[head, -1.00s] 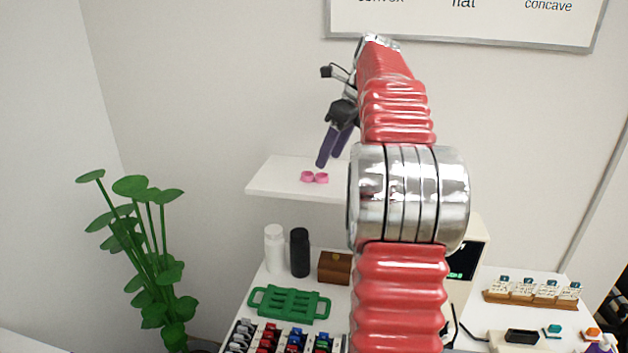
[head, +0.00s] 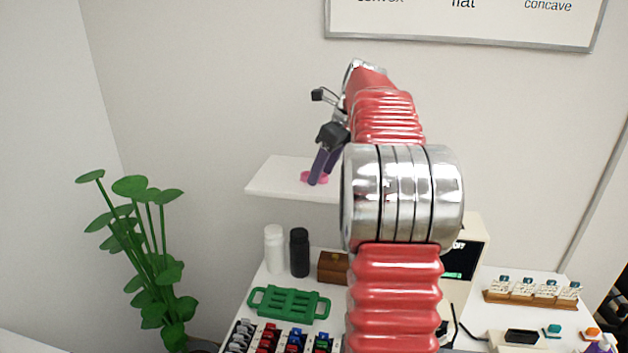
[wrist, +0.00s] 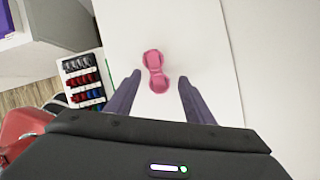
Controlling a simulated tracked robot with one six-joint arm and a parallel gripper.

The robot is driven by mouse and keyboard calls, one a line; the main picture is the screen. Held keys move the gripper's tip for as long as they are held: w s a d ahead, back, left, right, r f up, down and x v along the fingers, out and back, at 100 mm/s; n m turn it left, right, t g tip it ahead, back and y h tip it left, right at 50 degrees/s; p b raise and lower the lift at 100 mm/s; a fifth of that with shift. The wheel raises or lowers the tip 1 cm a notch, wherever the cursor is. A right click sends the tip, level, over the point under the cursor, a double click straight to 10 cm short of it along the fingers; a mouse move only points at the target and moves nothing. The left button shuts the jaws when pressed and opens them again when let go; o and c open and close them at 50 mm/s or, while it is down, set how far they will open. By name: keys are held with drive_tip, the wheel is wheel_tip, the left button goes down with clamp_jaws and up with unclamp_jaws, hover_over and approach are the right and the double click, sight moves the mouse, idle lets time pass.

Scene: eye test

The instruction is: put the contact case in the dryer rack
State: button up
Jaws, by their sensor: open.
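The pink contact case (head: 308,177) lies on a white wall shelf (head: 268,182), partly hidden behind my fingers in the head view. In the wrist view the contact case (wrist: 155,71) lies flat, its two round cups lined up roughly away from me. My gripper (head: 319,181) is at the shelf, its purple fingers pointing down. In the wrist view my gripper (wrist: 158,84) is open, with one finger on either side of the near end of the case and gaps on both sides. The green rack with slots (head: 289,303), likely the dryer rack, lies on the table below.
A white bottle (head: 275,249), a black bottle (head: 299,252) and a brown wooden box (head: 333,267) stand under the shelf. A tray of coloured pieces (head: 280,338) is in front of the green rack. A plant (head: 150,255) stands at left.

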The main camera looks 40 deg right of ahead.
sight(323, 180)
drive_tip(key=shift+c, duration=0.3)
clamp_jaws()
idle(0.6)
drive_tip(key=shift+r, duration=0.15)
wheel_tip(323, 180, up, 10)
idle(0.6)
idle(0.5)
